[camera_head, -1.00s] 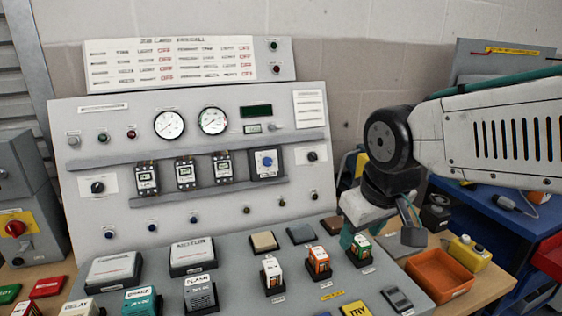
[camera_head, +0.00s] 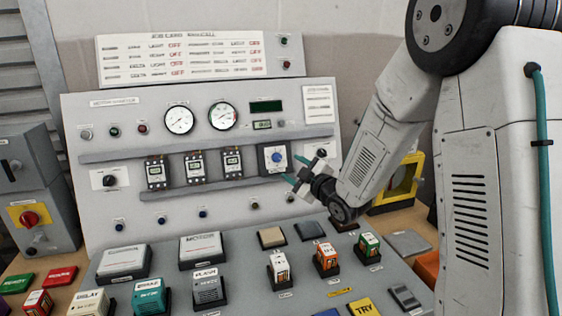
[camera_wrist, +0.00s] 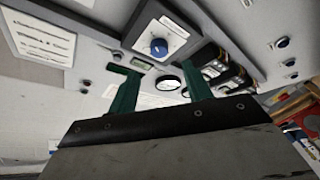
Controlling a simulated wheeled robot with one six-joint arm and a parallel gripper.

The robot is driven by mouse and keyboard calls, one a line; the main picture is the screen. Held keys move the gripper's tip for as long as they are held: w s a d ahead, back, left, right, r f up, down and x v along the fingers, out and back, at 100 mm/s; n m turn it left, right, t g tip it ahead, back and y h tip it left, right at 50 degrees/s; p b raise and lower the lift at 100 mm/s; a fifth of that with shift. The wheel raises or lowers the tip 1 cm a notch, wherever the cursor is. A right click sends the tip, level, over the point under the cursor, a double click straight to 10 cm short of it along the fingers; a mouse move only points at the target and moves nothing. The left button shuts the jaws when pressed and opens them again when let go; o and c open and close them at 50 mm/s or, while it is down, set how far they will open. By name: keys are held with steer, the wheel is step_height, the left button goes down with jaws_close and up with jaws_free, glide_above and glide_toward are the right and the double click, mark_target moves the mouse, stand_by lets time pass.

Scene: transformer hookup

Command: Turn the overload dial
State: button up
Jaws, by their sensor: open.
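The overload dial (camera_head: 277,157) is a blue knob on a white plate in a dark frame, at the right end of the contactor row on the upright panel. In the wrist view the blue dial (camera_wrist: 159,47) shows near the top, beyond the fingers and between their lines. My gripper (camera_head: 294,184) has green fingers and stands just in front of and a little below the dial, apart from it. In the wrist view my gripper (camera_wrist: 160,88) is open, with nothing between its fingers.
Several contactors (camera_head: 194,166) stand in a row left of the dial. A black selector knob (camera_head: 322,153) is close on its right. Small push buttons (camera_head: 254,205) line the panel below. Block-shaped relays (camera_head: 326,256) stand on the sloping desk under my arm.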

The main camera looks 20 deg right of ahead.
mark_target(277, 158)
steer(key=x, duration=0.7)
steer(key=shift+w+a, duration=0.1)
steer(key=shift+w, duration=0.05)
steer(key=shift+c, duration=0.3)
steer(key=c, duration=0.9)
